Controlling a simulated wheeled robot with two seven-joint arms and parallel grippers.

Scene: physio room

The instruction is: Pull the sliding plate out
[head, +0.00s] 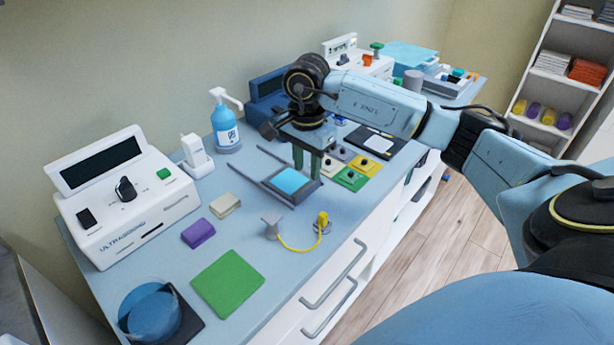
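The sliding plate (273,189) is a dark grey tray with a light blue square pad (289,180) on it. It sits on the counter at the near end of two thin grey rails (245,180). My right gripper (307,168) points down over the plate's far right side, close behind the blue pad. Its two green fingers stand apart with a gap between them, and I see nothing held. I cannot tell whether the fingertips touch the plate. My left gripper is not in view.
A white ultrasound device (125,200) and a blue pump bottle (225,125) stand left of the plate. Coloured squares with knobs (350,180) lie close on its right. A yellow cable (297,247) between two posts lies in front. A green mat (228,284) lies nearer.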

